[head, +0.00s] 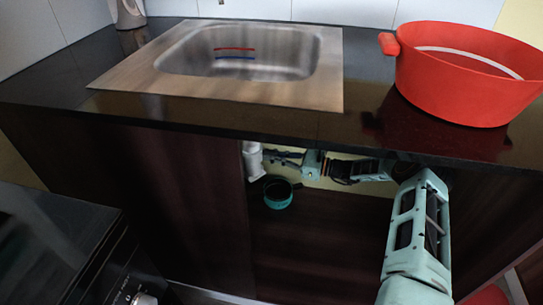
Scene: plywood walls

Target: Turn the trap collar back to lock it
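The white trap pipe (252,161) hangs upright in the open cabinet under the sink, at the left of the opening. Its upper end is hidden by the counter edge. The collar cannot be made out apart from the pipe at this size. My gripper (270,156) reaches in from the right, just under the counter edge, with its dark fingers pointing left at the pipe. The fingertips are at or very close to the pipe; I cannot tell whether they touch it or how far they are apart.
A teal round container (278,193) is below my gripper in the cabinet. The counter edge (200,114) runs close above my arm. On top are the steel sink (130,88) and a large red pot (455,85). A black stove (55,245) stands at the lower left.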

